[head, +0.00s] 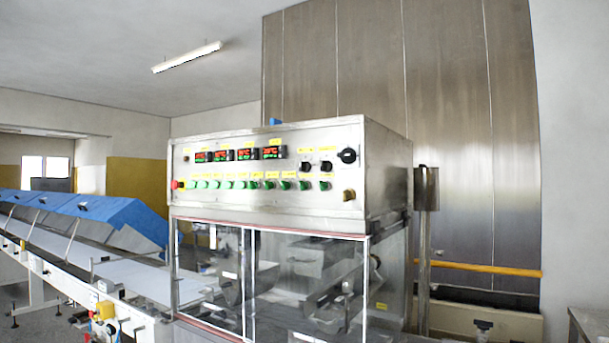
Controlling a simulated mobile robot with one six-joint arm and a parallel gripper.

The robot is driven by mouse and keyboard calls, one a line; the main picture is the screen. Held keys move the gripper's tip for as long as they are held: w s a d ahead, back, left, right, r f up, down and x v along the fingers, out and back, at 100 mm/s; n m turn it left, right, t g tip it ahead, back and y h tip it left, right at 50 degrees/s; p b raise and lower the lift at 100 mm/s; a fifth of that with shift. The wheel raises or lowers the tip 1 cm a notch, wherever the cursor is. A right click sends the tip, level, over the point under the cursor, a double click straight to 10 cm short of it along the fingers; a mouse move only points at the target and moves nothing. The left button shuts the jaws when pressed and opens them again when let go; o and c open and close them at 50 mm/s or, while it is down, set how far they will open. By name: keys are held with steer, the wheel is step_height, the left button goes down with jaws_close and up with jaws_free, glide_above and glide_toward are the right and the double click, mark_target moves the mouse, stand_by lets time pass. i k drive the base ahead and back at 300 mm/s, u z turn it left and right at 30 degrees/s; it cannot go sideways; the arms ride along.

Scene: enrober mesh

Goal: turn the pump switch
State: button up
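A steel control panel (255,170) faces me on top of the enrober. Near its right end are two small black rotary knobs, a left knob (305,166) and a right knob (326,166). A larger round black switch (348,155) sits to their right. A brass-coloured fitting (349,195) is low at the right edge. A row of green buttons or switches (243,185) runs along the lower part under yellow labels. The labels are too small to read, so I cannot tell which one is the pump switch. My gripper is not in view.
Red and green displays (234,154) sit above the buttons, and a red emergency button (176,184) is at the left edge. Clear panes (305,275) enclose the machine below. A conveyor (85,270) extends left. A steel post (424,245) stands close on the right.

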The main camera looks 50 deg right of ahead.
mark_target(239, 184)
steer(key=u, duration=1.35)
steer(key=k, duration=0.1)
steer(key=z, duration=2.9)
steer(key=k, duration=0.9)
steer(key=u, duration=0.15)
steer(key=i, duration=0.85)
steer(key=z, duration=0.05)
